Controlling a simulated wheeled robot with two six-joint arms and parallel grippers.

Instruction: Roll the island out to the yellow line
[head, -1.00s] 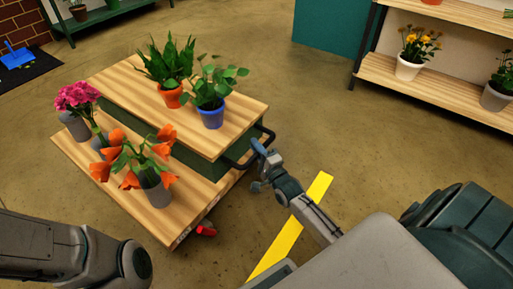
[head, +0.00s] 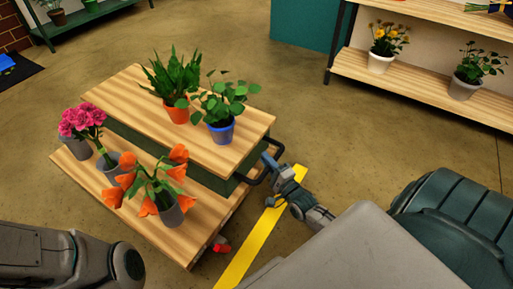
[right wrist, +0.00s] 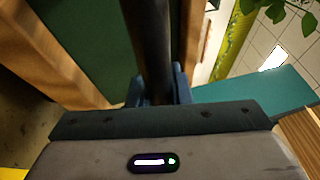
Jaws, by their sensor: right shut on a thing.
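The island (head: 103,104) is a two-level wooden plant stand with a green body, left of centre in the head view. A black handle (head: 257,180) sticks out from its right side. My right gripper (head: 272,165) is shut on the handle, and the right wrist view shows the dark bar (right wrist: 150,45) between its fingers. The yellow line (head: 250,250) runs along the floor beside the island's right side, partly under my right gripper and arm. Whether the island touches the line is hard to tell. My left arm shows at the lower left, but its fingers are out of frame.
The island carries an orange pot (head: 176,110), a blue pot (head: 221,132) and grey vases of pink and orange flowers. A red caster part (head: 221,247) shows low on it. A plant shelf (head: 420,88) stands at upper right. Floor between them is clear.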

